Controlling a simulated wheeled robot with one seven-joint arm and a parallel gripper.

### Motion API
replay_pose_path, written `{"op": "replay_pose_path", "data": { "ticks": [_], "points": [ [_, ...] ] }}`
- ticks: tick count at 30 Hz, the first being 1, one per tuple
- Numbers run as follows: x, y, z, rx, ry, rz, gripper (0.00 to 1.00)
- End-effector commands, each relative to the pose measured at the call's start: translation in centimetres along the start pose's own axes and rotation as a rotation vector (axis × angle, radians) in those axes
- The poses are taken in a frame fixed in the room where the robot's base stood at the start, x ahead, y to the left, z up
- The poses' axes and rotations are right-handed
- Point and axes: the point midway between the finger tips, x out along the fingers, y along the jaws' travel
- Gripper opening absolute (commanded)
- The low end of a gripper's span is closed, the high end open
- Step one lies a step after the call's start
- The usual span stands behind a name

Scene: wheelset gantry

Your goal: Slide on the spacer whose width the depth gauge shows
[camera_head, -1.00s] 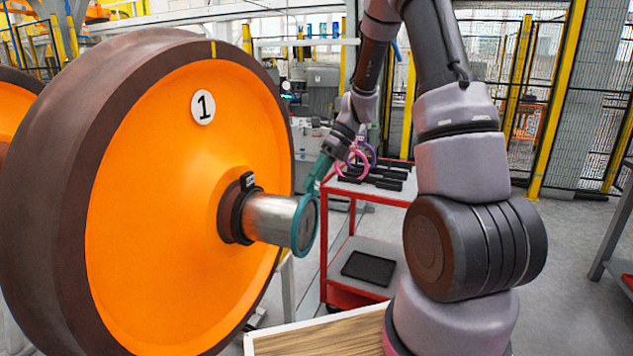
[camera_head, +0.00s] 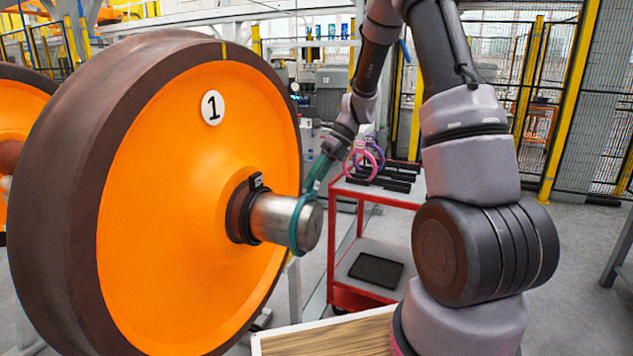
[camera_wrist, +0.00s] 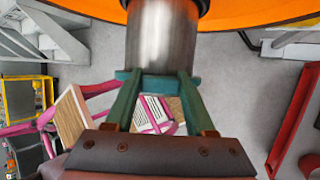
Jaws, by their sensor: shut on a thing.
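The teal spacer (camera_head: 293,232) is a ring around the bare metal axle stub (camera_head: 272,217), a short way in from its free end, whose face shows beyond the ring. My gripper (camera_head: 309,187) is shut on the spacer's upper edge. In the wrist view my gripper (camera_wrist: 157,88) reaches the axle, and the spacer (camera_wrist: 158,80) shows edge-on as a teal bar across it. A black collar with a small black block (camera_head: 257,181) sits at the stub's root; I cannot read any figure on it. A pink ring (camera_head: 354,163) and a purple ring (camera_head: 378,153) stand at the cart.
The orange wheel (camera_head: 150,210) marked 1 fills the left. The red cart (camera_head: 333,235) with black holders (camera_head: 398,177) stands behind, with a black tray (camera_head: 376,269) on its lower shelf. A wooden-topped surface (camera_head: 330,340) is at the front.

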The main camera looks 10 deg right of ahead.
Motion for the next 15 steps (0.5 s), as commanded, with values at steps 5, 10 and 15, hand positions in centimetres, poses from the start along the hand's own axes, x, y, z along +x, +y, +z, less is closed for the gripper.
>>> {"op": "replay_pose_path", "data": {
  "ticks": [5, 10, 15],
  "points": [
    [0.2, 0.0, 0.5, 0.0, 0.0, 0.0, 0.0],
    [0.3, 0.0, 0.9, 0.0, 0.0, 0.0, 0.0],
    [0.5, 0.0, 1.3, 0.0, -0.001, 0.0, 0.0]
  ]
}}
